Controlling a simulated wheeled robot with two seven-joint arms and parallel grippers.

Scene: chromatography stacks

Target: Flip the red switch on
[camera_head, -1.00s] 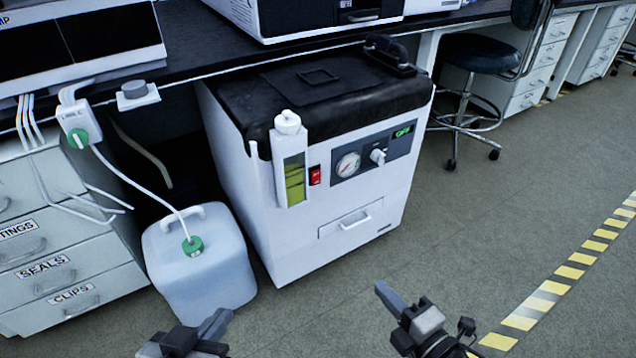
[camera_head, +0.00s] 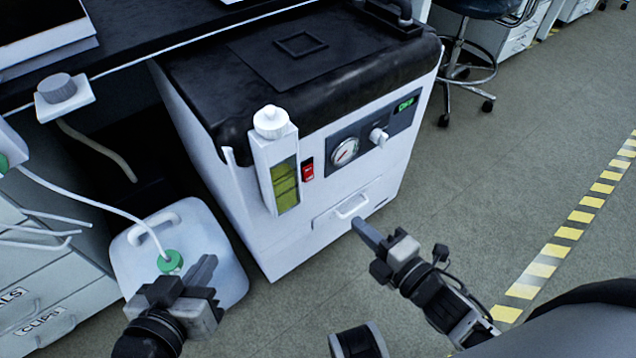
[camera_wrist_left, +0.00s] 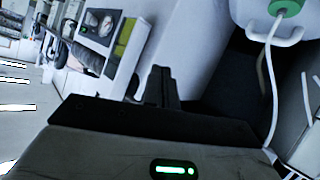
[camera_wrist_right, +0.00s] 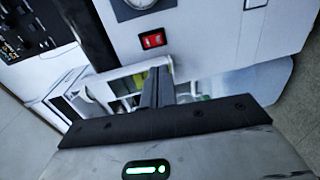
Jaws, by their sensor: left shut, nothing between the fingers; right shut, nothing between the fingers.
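The red switch (camera_head: 308,170) is a small rocker on the front of a white cabinet (camera_head: 330,240), between a yellow-green sight tube and a gauge panel. It also shows in the right wrist view (camera_wrist_right: 153,39), above the fingers. My right gripper (camera_head: 362,228) is shut and empty, below and right of the switch in the head view, apart from it. My left gripper (camera_head: 204,268) is shut and empty, in front of the white jug, left of and below the switch. The switch's on or off position is too small to tell.
A gauge (camera_head: 345,151), a knob (camera_head: 378,136) and a green display (camera_head: 406,104) sit right of the switch. The sight tube (camera_head: 285,184) stands out on its left. A drawer handle (camera_head: 352,207) is below. A white jug (camera_head: 195,240) with a hose stands at left.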

